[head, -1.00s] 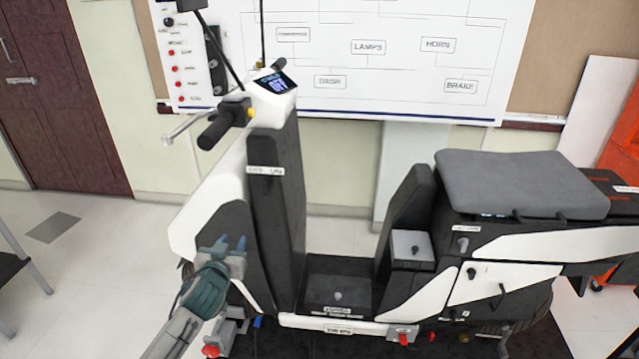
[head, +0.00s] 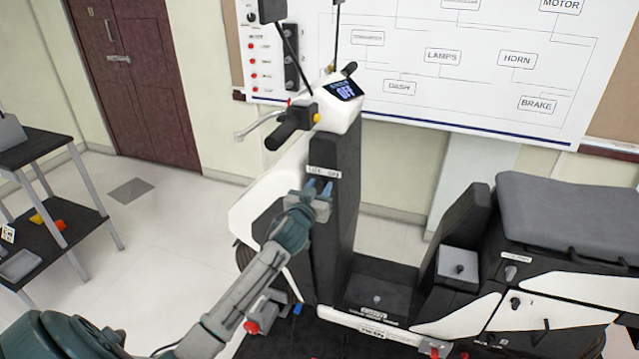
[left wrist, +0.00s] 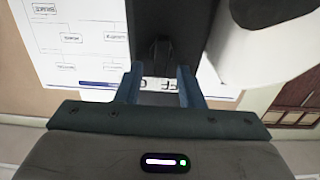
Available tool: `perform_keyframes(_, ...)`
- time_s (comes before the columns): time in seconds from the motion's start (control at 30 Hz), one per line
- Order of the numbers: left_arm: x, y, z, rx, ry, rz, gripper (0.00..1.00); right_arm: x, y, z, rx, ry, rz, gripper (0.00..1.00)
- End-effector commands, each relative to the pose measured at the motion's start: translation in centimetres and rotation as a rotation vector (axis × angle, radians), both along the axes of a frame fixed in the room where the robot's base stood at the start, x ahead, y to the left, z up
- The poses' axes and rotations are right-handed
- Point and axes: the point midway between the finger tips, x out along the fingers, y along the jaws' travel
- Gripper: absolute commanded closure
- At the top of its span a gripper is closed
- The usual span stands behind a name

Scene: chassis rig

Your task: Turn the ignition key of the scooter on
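The scooter (head: 341,220) stands with its dark front column facing the seat, and its dash display (head: 345,90) reads OFF. A white label strip (head: 324,172) crosses the column below the handlebar. My left gripper (head: 319,187) is just below this strip, close in front of the column. In the left wrist view its two blue fingers (left wrist: 160,84) are apart, with the label strip (left wrist: 160,83) seen between them, partly hidden. A dark, narrow shape (left wrist: 161,52) beyond the strip could be the ignition key, but it is too dark to tell. My right gripper is not in view.
The handlebar grip (head: 291,127) and brake lever sit above my left gripper. The padded seat (head: 565,222) and seat box are at the right. A wall diagram board (head: 450,100) is behind, and a dark shelf table (head: 50,190) is at the left.

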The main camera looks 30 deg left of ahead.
Motion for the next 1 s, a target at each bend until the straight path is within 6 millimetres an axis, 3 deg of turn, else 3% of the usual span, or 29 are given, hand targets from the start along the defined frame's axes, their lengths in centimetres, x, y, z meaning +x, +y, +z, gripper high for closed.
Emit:
perform_keyframes(0.37,0.56,0.11,-0.02,0.0,0.0,-0.001,0.65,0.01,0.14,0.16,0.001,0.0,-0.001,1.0)
perform_keyframes(0.53,0.55,0.11,-0.03,0.0,0.0,-0.001,0.99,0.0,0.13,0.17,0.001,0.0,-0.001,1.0)
perform_keyframes(1.0,0.5,0.07,-0.36,0.028,0.014,0.001,1.0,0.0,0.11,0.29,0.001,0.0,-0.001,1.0)
